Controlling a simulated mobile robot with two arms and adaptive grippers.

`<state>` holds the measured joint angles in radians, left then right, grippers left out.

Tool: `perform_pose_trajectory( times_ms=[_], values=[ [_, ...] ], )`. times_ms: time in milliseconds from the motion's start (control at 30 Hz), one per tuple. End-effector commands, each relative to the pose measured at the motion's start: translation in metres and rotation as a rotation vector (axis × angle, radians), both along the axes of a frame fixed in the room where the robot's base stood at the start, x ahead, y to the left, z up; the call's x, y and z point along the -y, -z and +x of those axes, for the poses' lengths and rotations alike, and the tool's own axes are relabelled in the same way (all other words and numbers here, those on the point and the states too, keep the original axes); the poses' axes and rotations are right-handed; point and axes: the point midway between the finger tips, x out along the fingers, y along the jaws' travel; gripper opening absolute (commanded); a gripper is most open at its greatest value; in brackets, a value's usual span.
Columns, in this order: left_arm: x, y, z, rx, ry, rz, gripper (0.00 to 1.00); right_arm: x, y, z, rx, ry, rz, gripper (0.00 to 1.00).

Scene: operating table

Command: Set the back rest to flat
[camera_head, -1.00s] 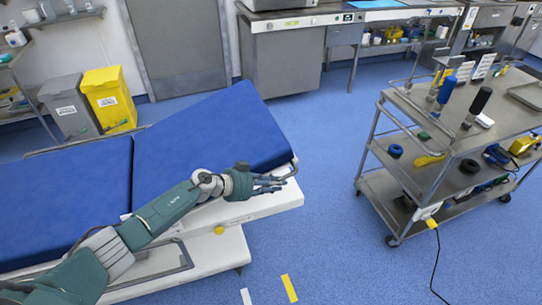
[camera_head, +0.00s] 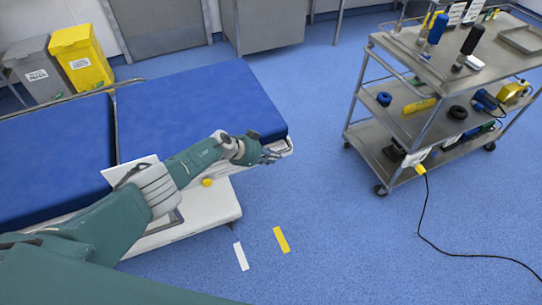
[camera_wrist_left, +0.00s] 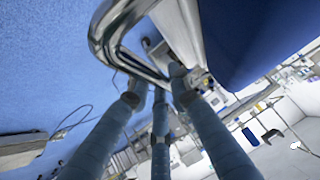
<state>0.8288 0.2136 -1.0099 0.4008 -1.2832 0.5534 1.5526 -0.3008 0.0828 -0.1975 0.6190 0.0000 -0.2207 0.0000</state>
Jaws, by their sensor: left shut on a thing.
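The operating table has a blue padded back rest (camera_head: 195,110) as its right section and another blue cushion (camera_head: 50,150) on the left, with a narrow gap between them. The back rest looks close to level with the cushion beside it. My left gripper (camera_head: 268,155) is at the back rest's right front corner. In the left wrist view my fingers (camera_wrist_left: 155,95) are closed around a curved metal bar (camera_wrist_left: 105,30) beside the blue pad; the exact contact is partly hidden. My right gripper is not in view.
A steel trolley (camera_head: 385,125) with bottles and tools stands at the right, its black cable (camera_head: 425,210) on the floor. A yellow bin (camera_head: 80,60) and a grey bin (camera_head: 35,75) stand behind the table. Blue floor is clear between table and trolley.

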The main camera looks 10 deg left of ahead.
Motion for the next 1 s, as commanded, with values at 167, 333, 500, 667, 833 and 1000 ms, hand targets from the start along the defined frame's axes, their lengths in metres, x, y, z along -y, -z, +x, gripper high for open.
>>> perform_pose_trajectory(
  times_ms=[167,333,500,667,833,1000],
  values=[
    [-0.002,0.01,-0.007,-0.014,0.001,0.008,0.0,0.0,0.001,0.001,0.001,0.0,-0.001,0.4],
    [-0.002,0.011,-0.008,-0.015,0.002,0.01,0.33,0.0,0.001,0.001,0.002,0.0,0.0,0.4],
    [-0.002,0.008,-0.006,-0.011,0.003,0.007,0.39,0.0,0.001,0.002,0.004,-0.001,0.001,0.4],
    [-0.001,0.006,-0.004,-0.008,0.002,0.006,0.39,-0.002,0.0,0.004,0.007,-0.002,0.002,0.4],
    [-0.002,0.005,-0.004,-0.007,0.002,0.006,0.39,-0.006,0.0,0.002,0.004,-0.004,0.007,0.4],
    [-0.006,0.0,-0.003,-0.002,0.001,0.008,0.39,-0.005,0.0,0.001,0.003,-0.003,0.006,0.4]
  ],
)
